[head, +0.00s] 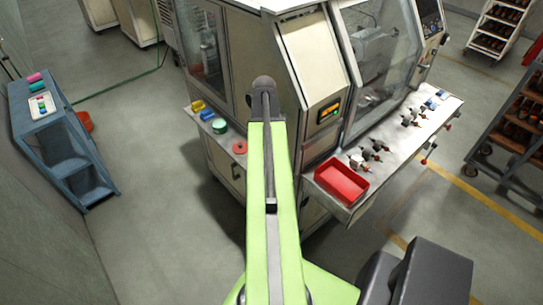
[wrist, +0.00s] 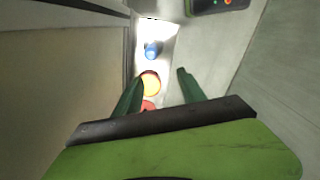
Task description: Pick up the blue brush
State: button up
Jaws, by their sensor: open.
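A small blue cylinder-like thing (wrist: 151,49) stands out on a bright narrow shelf (wrist: 164,28) in the wrist view; I cannot make out bristles. My gripper (wrist: 160,77) is open, with its two dark green fingers apart and nothing clearly held between them. The blue thing lies beyond the fingertips, a little left of the middle of the gap. An orange round thing (wrist: 150,83) and a red thing (wrist: 147,105) lie nearer, by the left finger. In the head view small blue items (head: 431,105) lie on the machine's right ledge. My gripper is hidden there behind my arm.
The beige machine (head: 240,50) stands ahead. A red bin (head: 341,181) sits on the right ledge. A blue cart (head: 60,135) stands left, with open floor between.

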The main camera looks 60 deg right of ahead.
jog(key=shift+s+d+r, duration=0.2)
jog(key=shift+s+d, duration=0.25)
jog(key=shift+s, duration=0.15)
jog(key=shift+s+d+r, duration=0.2)
jog(key=shift+s+d, duration=0.25)
jog(key=shift+s, duration=0.1)
notch_tip(320, 180, down, 7)
jog(key=b, duration=0.7)
jog(key=f+b, duration=0.5)
jog(key=shift+s+a+f, duration=0.15)
jog(key=shift+a, duration=0.15)
grip_shut()
